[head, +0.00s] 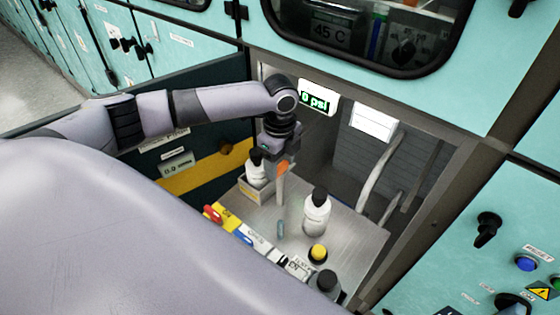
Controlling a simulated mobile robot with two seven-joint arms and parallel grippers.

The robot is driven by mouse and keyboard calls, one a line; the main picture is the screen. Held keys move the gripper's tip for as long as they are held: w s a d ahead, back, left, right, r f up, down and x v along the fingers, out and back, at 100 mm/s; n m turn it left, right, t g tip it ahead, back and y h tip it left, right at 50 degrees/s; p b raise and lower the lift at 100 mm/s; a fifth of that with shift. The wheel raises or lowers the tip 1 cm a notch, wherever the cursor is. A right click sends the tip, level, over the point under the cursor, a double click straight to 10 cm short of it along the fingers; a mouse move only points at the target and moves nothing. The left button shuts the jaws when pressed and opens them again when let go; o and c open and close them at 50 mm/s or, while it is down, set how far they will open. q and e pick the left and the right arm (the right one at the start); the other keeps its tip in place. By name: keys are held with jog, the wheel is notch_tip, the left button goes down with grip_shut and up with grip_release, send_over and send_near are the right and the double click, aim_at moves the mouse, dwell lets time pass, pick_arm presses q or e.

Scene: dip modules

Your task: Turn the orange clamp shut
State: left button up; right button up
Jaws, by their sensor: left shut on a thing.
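The orange clamp (282,168) shows as a small orange piece below my left gripper (280,160), near the top of a pale upright post. My left arm reaches in from the left and its gripper points down, with its jaws shut on the orange clamp. The gripper body hides part of the clamp, so its exact angle is hard to tell. My right gripper is not in view.
A white bottle (316,214) stands right of the clamp on the metal shelf (345,235). A smaller dark-capped bottle (256,172) stands left of it. A yellow-capped bottle (318,253) is nearer the front. Pale hoses (378,175) hang at the right.

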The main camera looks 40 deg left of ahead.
pick_arm(q)
jog(key=n, duration=0.9)
jog(key=shift+n, duration=0.3)
jog(key=n, duration=0.4)
jog(key=shift+n, duration=2.1)
jog(key=shift+r, duration=0.1)
jog(key=o, duration=1.1)
jog(key=shift+c, duration=0.2)
